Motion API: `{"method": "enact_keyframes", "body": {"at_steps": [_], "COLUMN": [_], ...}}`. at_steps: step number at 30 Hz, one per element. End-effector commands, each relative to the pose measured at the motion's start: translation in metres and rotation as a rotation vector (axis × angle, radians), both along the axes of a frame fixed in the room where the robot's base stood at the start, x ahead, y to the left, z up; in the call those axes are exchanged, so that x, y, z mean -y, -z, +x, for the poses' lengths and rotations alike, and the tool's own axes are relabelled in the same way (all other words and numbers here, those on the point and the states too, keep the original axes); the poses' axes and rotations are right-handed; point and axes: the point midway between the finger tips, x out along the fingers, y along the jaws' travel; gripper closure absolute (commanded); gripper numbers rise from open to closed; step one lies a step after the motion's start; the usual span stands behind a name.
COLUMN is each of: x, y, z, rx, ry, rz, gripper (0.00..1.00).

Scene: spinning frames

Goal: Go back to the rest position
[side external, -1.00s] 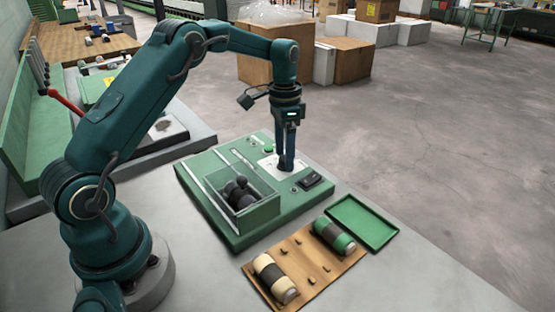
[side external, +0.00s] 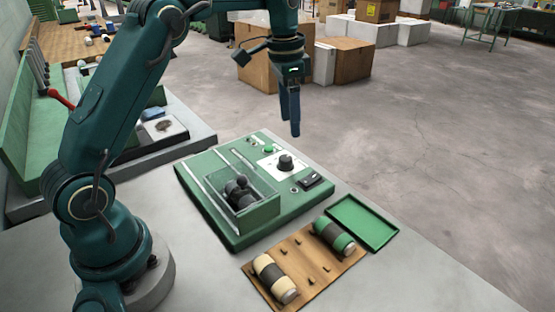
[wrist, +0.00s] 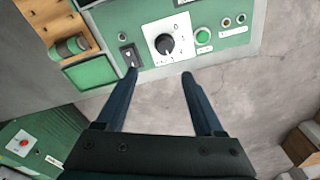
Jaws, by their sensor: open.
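My gripper (side external: 291,134) is raised in the air above the green control panel (side external: 235,229), apart from it and empty. In the wrist view my gripper (wrist: 159,74) shows two fingers spread apart with nothing between them. The panel carries a black knob (side external: 286,162) on a white plate, which also shows in the wrist view (wrist: 165,44). A green button (side external: 268,149) and a black switch (side external: 311,180) sit beside the knob.
An open-topped box (side external: 262,215) holding dark round pieces is set in the panel. A wooden board (side external: 301,264) with a cream bobbin (side external: 274,277) and a green bobbin (side external: 334,237) lies in front. An empty green tray (side external: 364,222) is beside it. Air around my gripper is clear.

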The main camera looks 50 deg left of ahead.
Motion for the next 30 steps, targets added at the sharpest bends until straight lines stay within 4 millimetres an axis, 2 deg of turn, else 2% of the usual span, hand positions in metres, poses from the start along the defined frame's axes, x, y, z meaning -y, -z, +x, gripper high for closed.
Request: {"method": "enact_keyframes", "body": {"at_steps": [1, 6, 11, 15, 22, 27, 30], "x": [0.007, 0.029, 0.046, 0.059, 0.075, 0.081, 0.082], "y": [-0.019, -0.06, -0.084, -0.093, -0.084, -0.057, -0.039], "z": [-0.006, -0.035, -0.069, -0.102, -0.159, -0.195, -0.208], "rx": [0.034, 0.121, 0.198, 0.262, 0.355, 0.402, 0.407], "ry": [0.015, 0.024, 0.002, -0.031, -0.111, -0.198, -0.253], "rz": [0.008, 0.023, 0.027, 0.021, -0.01, -0.049, -0.067], "gripper": [0.3, 0.3, 0.3, 0.3, 0.3, 0.3, 0.3]}}
